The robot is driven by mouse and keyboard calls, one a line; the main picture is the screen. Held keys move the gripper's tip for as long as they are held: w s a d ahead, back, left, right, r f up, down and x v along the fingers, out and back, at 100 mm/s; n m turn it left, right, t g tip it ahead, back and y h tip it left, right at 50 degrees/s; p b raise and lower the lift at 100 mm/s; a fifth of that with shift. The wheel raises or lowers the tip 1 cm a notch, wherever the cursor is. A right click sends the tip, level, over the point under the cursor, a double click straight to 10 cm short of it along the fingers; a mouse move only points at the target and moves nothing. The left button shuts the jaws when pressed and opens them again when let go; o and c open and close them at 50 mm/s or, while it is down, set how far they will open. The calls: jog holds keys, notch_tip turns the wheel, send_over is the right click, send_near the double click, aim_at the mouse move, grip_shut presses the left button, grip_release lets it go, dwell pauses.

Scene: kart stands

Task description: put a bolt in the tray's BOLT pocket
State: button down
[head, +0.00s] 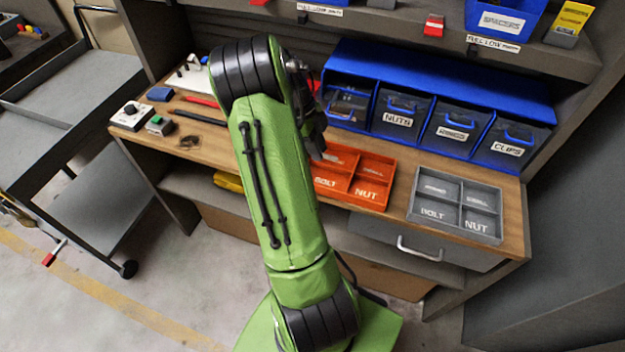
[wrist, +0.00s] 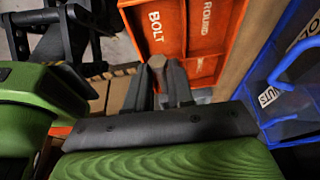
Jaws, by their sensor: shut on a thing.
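The orange tray (head: 378,204) lies on the bench, partly hidden by my arm in the head view. In the wrist view the orange tray (wrist: 205,67) shows its BOLT and ROUND labels. A grey tray (head: 413,207), also with a BOLT pocket, lies to its right. My gripper (wrist: 158,75) is shut on a small grey-tan piece, which looks like the bolt (wrist: 157,61); its shape is mostly hidden by the fingers. The fingertips appear beside the BOLT end of the orange tray; their height above it is unclear. In the head view my gripper (head: 316,148) is mostly hidden behind my arm.
A blue bin rack (head: 440,77) stands behind the trays, with drawers labelled NUTS, RINGS and CLIPS and a leftmost drawer (head: 346,106) beside my gripper. Small tools and boxes lie on the bench's left. A shelf overhangs the back. A grey cart (head: 85,95) stands left.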

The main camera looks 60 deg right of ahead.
aim_at(323, 180)
jog(key=f, duration=0.6)
jog(key=f+b, duration=0.1)
jog(key=f, duration=0.3)
jog(key=shift+s+d, duration=0.1)
jog(key=shift+s, duration=0.2)
jog(key=c, duration=1.3)
grip_release()
jog(key=shift+r, duration=0.1)
jog(key=shift+o, duration=0.2)
jog(key=p+v, duration=0.1)
jog(key=v, duration=1.1)
jog(key=shift+r, duration=0.25)
